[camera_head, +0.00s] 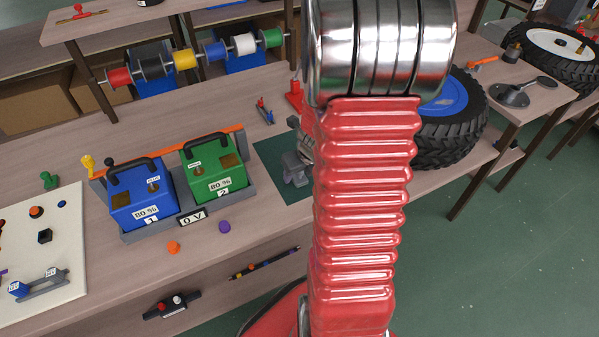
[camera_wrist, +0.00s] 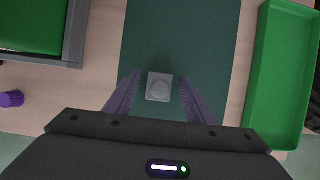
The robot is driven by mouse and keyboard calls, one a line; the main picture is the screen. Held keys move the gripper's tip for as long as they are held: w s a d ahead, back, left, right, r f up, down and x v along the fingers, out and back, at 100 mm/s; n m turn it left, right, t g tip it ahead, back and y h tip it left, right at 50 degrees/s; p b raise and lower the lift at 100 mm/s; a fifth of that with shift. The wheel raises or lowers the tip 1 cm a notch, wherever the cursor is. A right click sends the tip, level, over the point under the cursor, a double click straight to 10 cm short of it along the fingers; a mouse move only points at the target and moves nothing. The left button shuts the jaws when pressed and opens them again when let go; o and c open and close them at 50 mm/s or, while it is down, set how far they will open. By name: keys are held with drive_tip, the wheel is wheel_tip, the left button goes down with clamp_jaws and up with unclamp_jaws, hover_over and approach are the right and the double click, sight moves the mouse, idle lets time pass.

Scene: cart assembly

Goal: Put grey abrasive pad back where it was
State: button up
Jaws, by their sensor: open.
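A small grey square block (camera_wrist: 159,87) with a paler round face is on the dark green mat (camera_wrist: 180,30) in the wrist view. I cannot tell for certain whether it is the grey abrasive pad. My gripper (camera_wrist: 159,79) is open, with one finger on each side of the block and a gap on both sides. Its height above the mat is unclear. In the head view, my red arm covers part of the mat (camera_head: 268,150). A grey shape (camera_head: 295,170) shows beside the arm there, and I cannot tell what it is.
A green tray (camera_wrist: 283,75) lies right of the mat. Left are a green battery (camera_head: 212,178), a blue battery (camera_head: 140,205) and a purple cap (camera_head: 224,227), also in the wrist view (camera_wrist: 11,98). A black wheel (camera_head: 452,120) stands right of my arm.

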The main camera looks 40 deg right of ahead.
drive_tip(key=v, duration=1.2)
idle(0.5)
drive_tip(key=shift+a+r, duration=0.1)
idle(0.5)
drive_tip(key=a+r+n, duration=0.4)
drive_tip(key=a+n, duration=0.3)
drive_tip(key=n, duration=0.2)
drive_tip(key=a+r+n, duration=0.4)
drive_tip(key=a+n, duration=0.4)
drive_tip(key=n, duration=0.1)
drive_tip(key=s+a+r+n, duration=0.2)
drive_tip(key=a+n, duration=0.3)
drive_tip(key=n, duration=0.5)
drive_tip(key=s+a+r+n+t+y, duration=0.1)
drive_tip(key=s+a+r+n, duration=0.2)
drive_tip(key=a+n, duration=0.3)
drive_tip(key=shift+s+n, duration=0.45)
drive_tip(key=shift+n, duration=2.15)
drive_tip(key=shift+r, duration=0.1)
